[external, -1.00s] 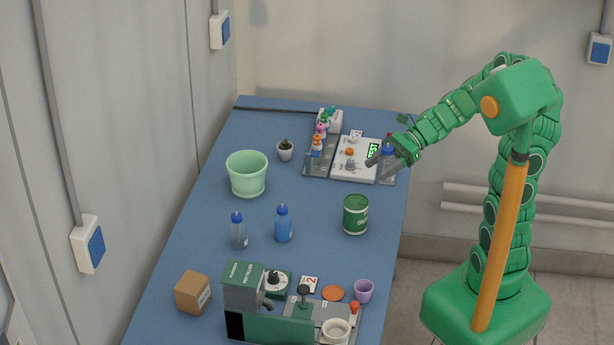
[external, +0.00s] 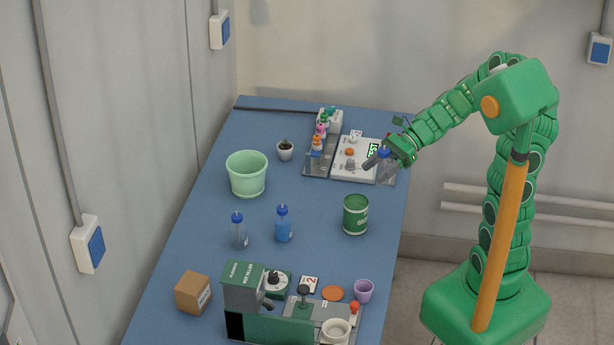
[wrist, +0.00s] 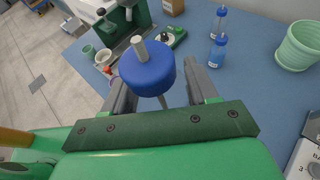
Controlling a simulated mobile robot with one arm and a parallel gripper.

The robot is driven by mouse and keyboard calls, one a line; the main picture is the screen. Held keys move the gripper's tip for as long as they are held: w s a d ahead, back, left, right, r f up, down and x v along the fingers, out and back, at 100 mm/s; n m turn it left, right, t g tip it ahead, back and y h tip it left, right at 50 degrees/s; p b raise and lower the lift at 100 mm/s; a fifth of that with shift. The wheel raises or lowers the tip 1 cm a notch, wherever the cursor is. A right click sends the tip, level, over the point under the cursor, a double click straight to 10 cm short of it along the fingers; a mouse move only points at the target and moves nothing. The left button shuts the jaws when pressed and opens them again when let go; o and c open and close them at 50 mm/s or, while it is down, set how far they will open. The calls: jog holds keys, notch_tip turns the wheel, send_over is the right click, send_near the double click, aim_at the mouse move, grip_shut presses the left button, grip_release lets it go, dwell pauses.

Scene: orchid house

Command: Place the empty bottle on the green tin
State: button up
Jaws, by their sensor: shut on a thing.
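My gripper (external: 382,161) is shut on a bottle with a blue cap (wrist: 147,68) and a grey spout, at the far right of the table. Its body (external: 384,172) looks clear and empty, partly hidden by my fingers. The green tin (external: 355,215) stands upright on the table, nearer the external camera than my gripper and apart from it. I cannot make out the tin in the wrist view, where the cap and gripper cover much of the middle.
A pale blue bottle (external: 239,231) and a bluer bottle (external: 283,225) stand left of the tin. A mint pot (external: 247,174) is behind them. A white device (external: 354,160) lies beside my gripper. A green-and-grey machine (external: 268,318) fills the near end.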

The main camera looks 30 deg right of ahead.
jog(key=shift+w+a+f, duration=0.45)
jog(key=shift+w+f, duration=0.8)
jog(key=shift+w, duration=0.05)
jog(key=shift+w+a+f, duration=0.5)
jog(key=shift+w+f, duration=0.75)
jog(key=shift+f, duration=0.05)
jog(key=shift+w+a+f, duration=0.45)
jog(key=shift+w+f, duration=0.8)
jog(key=shift+w, duration=0.05)
jog(key=shift+f, duration=1.4)
jog(key=shift+f, duration=0.1)
jog(key=o, duration=1)
